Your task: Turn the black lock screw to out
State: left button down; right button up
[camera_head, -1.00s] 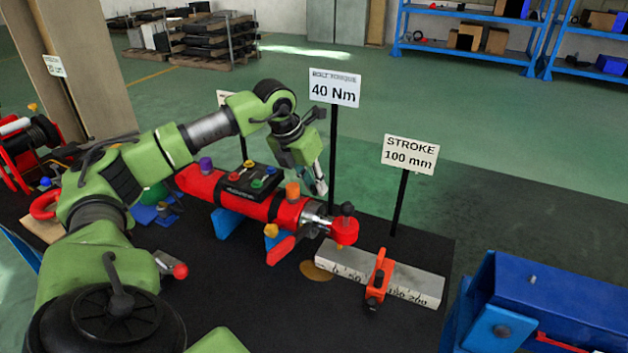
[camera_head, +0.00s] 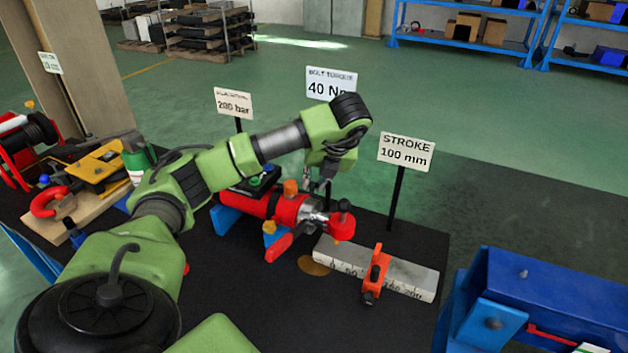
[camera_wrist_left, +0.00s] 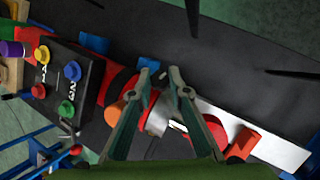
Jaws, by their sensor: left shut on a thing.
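The red cylinder (camera_head: 258,203) lies across the black table on blue supports. Its silver collar (camera_head: 318,216) and red end piece (camera_head: 341,228) point right, and a black knob (camera_head: 344,206) stands upright on the end piece. My left gripper (camera_head: 328,196) reaches down from above at the collar. In the left wrist view the two fingertips (camera_wrist_left: 160,76) are close together over the collar, around a small dark part that looks like the black lock screw. The fingers hide most of it, so its turn position cannot be read. My right gripper is not in view.
A white ruler block (camera_head: 405,277) with an orange slider (camera_head: 374,274) lies to the right of the cylinder. The stroke sign (camera_head: 406,152) and torque sign (camera_head: 331,85) stand behind. A dark box with coloured buttons (camera_wrist_left: 62,86) sits on the cylinder. A blue machine (camera_head: 540,300) is at front right.

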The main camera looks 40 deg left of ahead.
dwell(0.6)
pick_arm(q)
jog(key=c, duration=1.9)
grip_release()
jog(key=v, duration=1.2)
jog(key=shift+w, duration=0.15)
jog(key=shift+d, duration=0.1)
